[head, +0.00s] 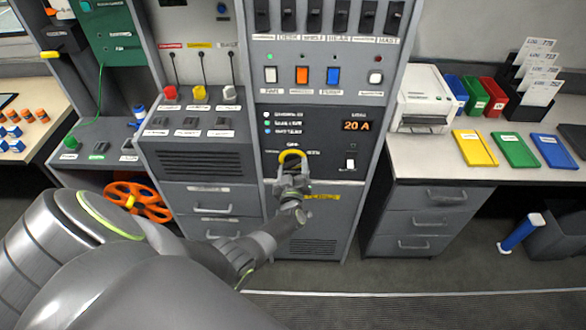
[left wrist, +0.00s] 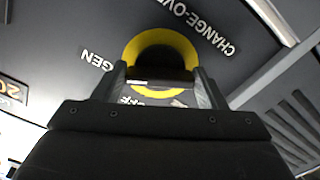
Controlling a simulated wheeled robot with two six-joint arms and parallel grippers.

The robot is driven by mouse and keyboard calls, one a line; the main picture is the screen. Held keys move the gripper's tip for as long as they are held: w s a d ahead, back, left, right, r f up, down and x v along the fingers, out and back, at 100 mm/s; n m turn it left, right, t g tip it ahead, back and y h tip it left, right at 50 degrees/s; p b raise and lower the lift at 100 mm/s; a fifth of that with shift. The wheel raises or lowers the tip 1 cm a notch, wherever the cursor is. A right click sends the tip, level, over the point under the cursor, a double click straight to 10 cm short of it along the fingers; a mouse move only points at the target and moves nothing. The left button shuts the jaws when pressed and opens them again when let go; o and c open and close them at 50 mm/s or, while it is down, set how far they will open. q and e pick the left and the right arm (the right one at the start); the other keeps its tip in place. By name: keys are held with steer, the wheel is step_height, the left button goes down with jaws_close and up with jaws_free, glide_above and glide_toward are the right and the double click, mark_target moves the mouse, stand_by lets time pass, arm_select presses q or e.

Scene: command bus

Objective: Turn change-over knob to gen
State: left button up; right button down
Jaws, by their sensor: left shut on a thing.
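The change-over knob is a dark knob with a yellow ring (head: 292,156) on the grey power panel, below the indicator lights. My left gripper (head: 291,174) reaches it from below and is shut on the knob. In the left wrist view the yellow ring (left wrist: 161,50) surrounds the dark knob, and the fingers of my left gripper (left wrist: 161,82) sit on both sides of it. The labels CHANGE-OVER, GEN and part of OFF show around the ring. The knob's pointer is hidden, so its setting cannot be told. My right gripper is not in view.
An amber display (head: 356,126) reading 20 A and a white switch (head: 350,163) are right of the knob. A row of coloured switches (head: 302,75) is above. A counter (head: 424,158) with a printer (head: 423,98) stands at right. An orange wheel (head: 137,200) is at left.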

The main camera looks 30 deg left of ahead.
arm_select(q)
steer(key=o, duration=1)
steer(key=v, duration=1.7)
steer(key=shift+s+p, duration=0.25)
steer(key=shift+p, duration=0.15)
